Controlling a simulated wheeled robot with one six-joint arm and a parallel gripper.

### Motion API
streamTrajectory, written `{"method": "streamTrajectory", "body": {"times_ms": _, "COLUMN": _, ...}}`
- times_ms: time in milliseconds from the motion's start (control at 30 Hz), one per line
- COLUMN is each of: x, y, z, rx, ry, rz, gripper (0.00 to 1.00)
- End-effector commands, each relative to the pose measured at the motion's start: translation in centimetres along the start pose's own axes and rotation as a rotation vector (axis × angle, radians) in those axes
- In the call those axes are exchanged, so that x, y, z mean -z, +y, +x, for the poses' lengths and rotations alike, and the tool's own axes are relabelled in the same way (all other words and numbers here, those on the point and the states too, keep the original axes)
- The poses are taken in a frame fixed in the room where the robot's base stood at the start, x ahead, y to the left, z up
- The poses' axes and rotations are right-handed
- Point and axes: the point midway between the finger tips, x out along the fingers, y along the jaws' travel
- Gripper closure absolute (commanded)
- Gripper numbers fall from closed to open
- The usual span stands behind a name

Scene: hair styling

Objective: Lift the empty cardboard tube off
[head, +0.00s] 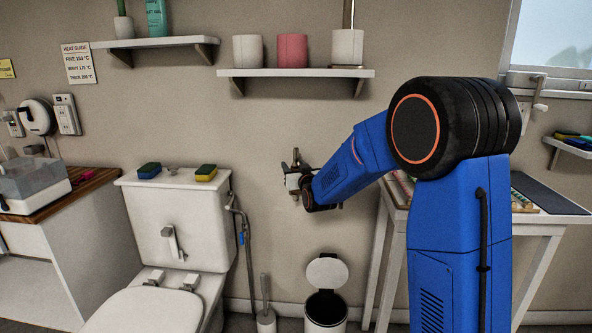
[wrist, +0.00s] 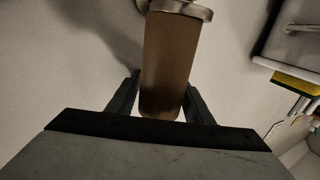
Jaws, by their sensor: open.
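The brown cardboard tube (wrist: 172,60) fills the middle of the wrist view, bare of paper. Its upper end in that view meets a round metal disc (wrist: 183,9) of the holder, and its other end is free. My gripper (wrist: 162,82) is open, with one dark finger on each side of the tube near its free end. A gap shows between the left finger and the tube; contact on the right is hard to tell. In the head view my gripper (head: 297,181) is at the wall, right of the toilet, and the tube cannot be made out clearly there.
A lidded bin (head: 326,308) and toilet brush (head: 266,318) stand below. A shelf (head: 296,73) with pots hangs above. A table is at right.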

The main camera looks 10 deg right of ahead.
Motion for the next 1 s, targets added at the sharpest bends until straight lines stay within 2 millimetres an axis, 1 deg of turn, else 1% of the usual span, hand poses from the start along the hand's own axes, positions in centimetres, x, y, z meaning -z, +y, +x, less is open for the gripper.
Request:
{"method": "streamTrajectory", "body": {"times_ms": 233, "x": 0.0, "y": 0.0, "z": 0.0, "rx": 0.0, "ry": 0.0, "rz": 0.0, "gripper": 0.53}}
{"method": "streamTrajectory", "body": {"times_ms": 267, "x": 0.0, "y": 0.0, "z": 0.0, "rx": 0.0, "ry": 0.0, "rz": 0.0, "gripper": 0.61}}
{"method": "streamTrajectory", "body": {"times_ms": 300, "x": 0.0, "y": 0.0, "z": 0.0, "rx": 0.0, "ry": 0.0, "rz": 0.0, "gripper": 0.7}}
{"method": "streamTrajectory", "body": {"times_ms": 367, "x": 0.0, "y": 0.0, "z": 0.0, "rx": 0.0, "ry": 0.0, "rz": 0.0, "gripper": 0.84}}
{"method": "streamTrajectory", "body": {"times_ms": 567, "x": 0.2, "y": 0.0, "z": 0.0, "rx": 0.0, "ry": 0.0, "rz": 0.0, "gripper": 0.84}}
{"method": "streamTrajectory", "body": {"times_ms": 1000, "x": 2.6, "y": 0.0, "z": 0.0, "rx": 0.0, "ry": 0.0, "rz": 0.0, "gripper": 0.84}}
